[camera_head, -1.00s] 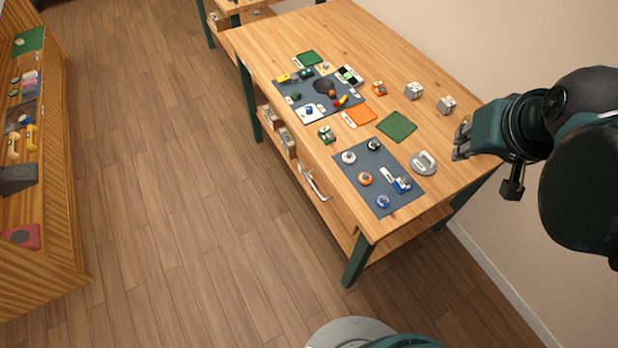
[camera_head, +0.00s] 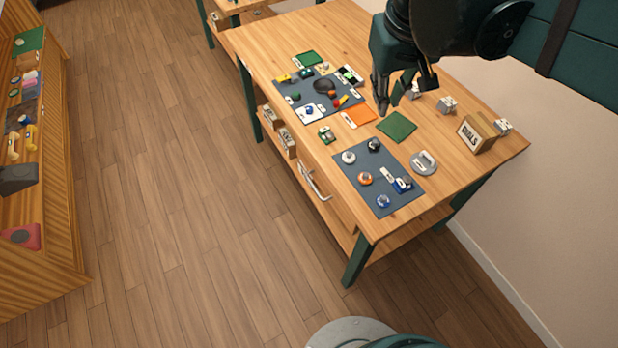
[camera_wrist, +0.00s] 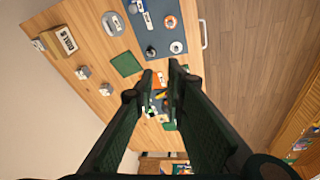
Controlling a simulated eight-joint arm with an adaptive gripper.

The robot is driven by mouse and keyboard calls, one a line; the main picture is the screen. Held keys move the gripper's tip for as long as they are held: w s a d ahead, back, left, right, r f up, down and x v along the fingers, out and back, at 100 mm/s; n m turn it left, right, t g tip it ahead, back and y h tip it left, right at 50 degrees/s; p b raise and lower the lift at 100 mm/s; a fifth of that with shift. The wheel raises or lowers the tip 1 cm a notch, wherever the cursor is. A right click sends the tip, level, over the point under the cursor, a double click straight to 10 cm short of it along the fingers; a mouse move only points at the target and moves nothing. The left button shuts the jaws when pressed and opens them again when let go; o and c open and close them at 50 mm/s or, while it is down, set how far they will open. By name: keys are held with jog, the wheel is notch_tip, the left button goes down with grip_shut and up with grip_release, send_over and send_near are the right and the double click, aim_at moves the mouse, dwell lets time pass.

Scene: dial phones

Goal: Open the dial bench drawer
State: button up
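The dial bench (camera_head: 440,192) is a wooden table with dark green legs. Its drawer shows a pale metal bar handle (camera_head: 314,182) on the long side facing the open floor, and the drawer front (camera_head: 338,208) looks flush with the bench. In the wrist view the handle (camera_wrist: 204,34) stands at the upper right, beside the blue-grey mat. My gripper (camera_head: 382,108) is above the bench top, near the orange and green squares, well away from the handle. In the wrist view its fingers (camera_wrist: 160,66) are apart with nothing between them.
A blue-grey mat (camera_head: 352,182) with several knobs lies near the drawer edge. A second mat (camera_head: 342,104) holds more small parts. The floor (camera_head: 200,200) before the drawer is clear.

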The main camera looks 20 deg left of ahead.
jog(key=a+f+n+g+h, duration=0.2)
jog(key=a+f+n, duration=0.1)
jog(key=a, duration=1.5)
send_near(310, 181)
jog(key=shift+s+d+n, duration=0.15)
jog(key=shift+n, duration=0.15)
jog(key=shift+w+d+f+b, duration=0.2)
jog(key=shift+f+b, duration=0.15)
jog(key=shift+f, duration=0.9)
jog(key=shift+w+d+f+b, duration=0.15)
jog(key=shift+f+b, duration=0.2)
jog(key=shift+f, duration=0.95)
jog(key=shift+w+d+f+b, duration=0.2)
jog(key=shift+f+b, duration=0.15)
jog(key=shift+f, duration=0.9)
grip_shut()
jog(key=shift+s, duration=0.1)
